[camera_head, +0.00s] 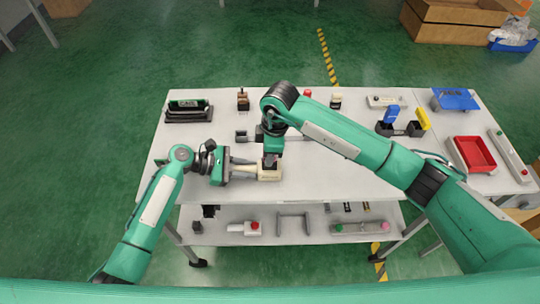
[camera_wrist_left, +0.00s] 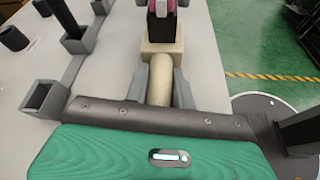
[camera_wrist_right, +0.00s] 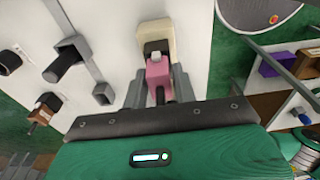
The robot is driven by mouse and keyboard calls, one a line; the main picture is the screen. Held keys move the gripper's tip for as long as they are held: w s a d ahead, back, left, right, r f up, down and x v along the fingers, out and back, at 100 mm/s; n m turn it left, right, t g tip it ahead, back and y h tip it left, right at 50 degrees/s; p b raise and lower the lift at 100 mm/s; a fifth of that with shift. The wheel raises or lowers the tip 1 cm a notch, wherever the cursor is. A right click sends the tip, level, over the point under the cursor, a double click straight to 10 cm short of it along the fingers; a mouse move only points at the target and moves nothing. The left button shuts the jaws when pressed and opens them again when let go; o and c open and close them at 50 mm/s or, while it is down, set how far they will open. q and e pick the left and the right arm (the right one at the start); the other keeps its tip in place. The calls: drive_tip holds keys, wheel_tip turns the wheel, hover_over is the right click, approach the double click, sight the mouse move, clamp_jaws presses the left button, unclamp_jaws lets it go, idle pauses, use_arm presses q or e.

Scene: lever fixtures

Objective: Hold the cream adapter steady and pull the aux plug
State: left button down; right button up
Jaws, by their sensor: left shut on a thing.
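The cream adapter (camera_head: 270,174) lies near the front edge of the table top. It has a square block (camera_wrist_left: 163,50) and a round cream shaft (camera_wrist_left: 160,80). My left gripper (camera_head: 243,168) comes in from the left and is shut on the shaft. A pink plug with dark parts, which looks like the aux plug (camera_wrist_right: 158,72), stands at the block. My right gripper (camera_head: 271,158) points down over the block, its fingers on both sides of the plug. Whether they press on it is not clear. The plug is mostly hidden in the head view.
Grey bracket fixtures (camera_wrist_left: 45,98) stand beside the adapter. A black rack (camera_head: 188,112), a red tray (camera_head: 474,154) and a blue piece (camera_head: 456,99) are elsewhere on the table. A lower shelf (camera_head: 300,238) holds more fixtures. The table top left of the adapter is largely clear.

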drive_tip(key=shift+c, duration=1.2)
drive_tip(key=o, duration=0.9)
drive_tip(key=shift+r, duration=0.1)
drive_tip(key=r, duration=0.4)
drive_tip(key=d+r, duration=0.1)
drive_tip(key=r, duration=0.6)
drive_tip(key=shift+d+r, duration=0.2)
drive_tip(key=shift+r, duration=0.15)
